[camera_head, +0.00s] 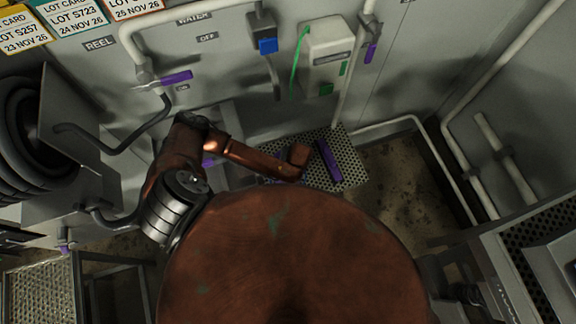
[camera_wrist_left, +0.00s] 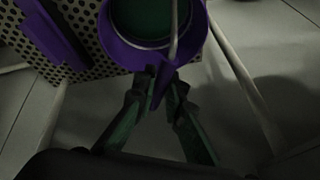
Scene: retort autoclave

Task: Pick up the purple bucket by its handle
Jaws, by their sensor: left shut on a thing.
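The purple bucket (camera_wrist_left: 120,50) shows at the top of the left wrist view, with a dark green inside and a thin grey handle (camera_wrist_left: 174,32) that comes down toward my fingers. My left gripper (camera_wrist_left: 162,86) is shut on a narrow purple piece of the handle, at the near side of the bucket. The bucket appears to be over or beside the perforated shelf. In the head view my left arm reaches down toward the shelf, and the fingers and most of the bucket are hidden behind it. My right gripper is in neither view.
A perforated metal shelf (camera_head: 346,172) is below the wall, with a purple bar (camera_head: 330,160) on it. White pipes and a purple-handled valve (camera_head: 176,78) are on the wall. A hose reel (camera_head: 25,130) is at left. A perforated bench (camera_head: 535,225) is at right.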

